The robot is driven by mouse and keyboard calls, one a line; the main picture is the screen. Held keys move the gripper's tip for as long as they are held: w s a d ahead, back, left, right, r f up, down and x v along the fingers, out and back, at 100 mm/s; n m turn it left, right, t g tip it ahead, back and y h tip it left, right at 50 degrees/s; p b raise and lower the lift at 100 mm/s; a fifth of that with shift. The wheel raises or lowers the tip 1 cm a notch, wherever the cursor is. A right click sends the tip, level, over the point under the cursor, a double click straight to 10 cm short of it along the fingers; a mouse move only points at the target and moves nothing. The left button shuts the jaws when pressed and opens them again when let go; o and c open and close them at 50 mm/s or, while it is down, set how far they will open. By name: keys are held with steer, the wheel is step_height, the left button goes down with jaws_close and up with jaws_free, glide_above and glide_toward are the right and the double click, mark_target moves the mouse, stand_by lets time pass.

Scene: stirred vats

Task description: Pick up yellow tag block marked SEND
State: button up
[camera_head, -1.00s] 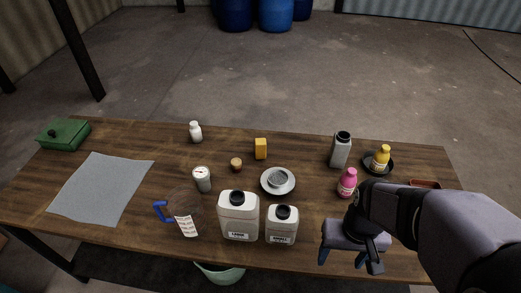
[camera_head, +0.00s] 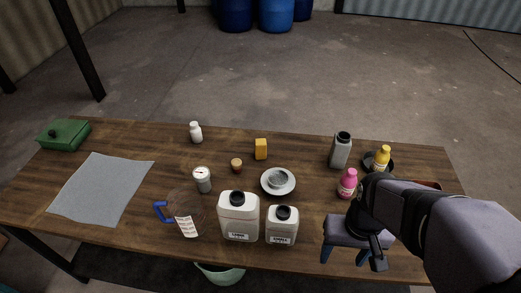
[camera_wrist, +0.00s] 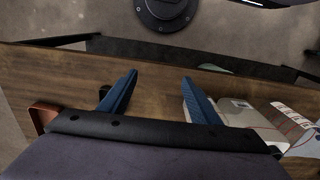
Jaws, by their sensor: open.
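A yellow block (camera_head: 261,149) stands upright on the table, near the middle of its far side. No marking can be read on it at this size. My gripper (camera_head: 345,257) is at the table's front edge on the right, well apart from the block, to its right and nearer the camera. In the wrist view my gripper (camera_wrist: 160,92) has its two blue fingers spread with nothing between them. The yellow block does not show in the wrist view.
A small brown-topped piece (camera_head: 237,165) is left of the block. Bare wood lies behind the dish.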

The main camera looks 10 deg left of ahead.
step_height(320, 180, up, 4)
steer(key=f, duration=0.1)
steer(key=n+t+y+b, duration=0.2)
steer(key=t+y+b, duration=0.1)
steer(key=t, duration=1)
glide_above(261, 149)
step_height(261, 149, down, 5)
steer(key=shift+s+f+b, duration=0.2)
steer(key=shift+f+b, duration=0.4)
steer(key=shift+f, duration=0.5)
steer(key=shift+s+f+b, duration=0.15)
steer(key=shift+f+b, duration=0.45)
steer(key=shift+f, duration=0.5)
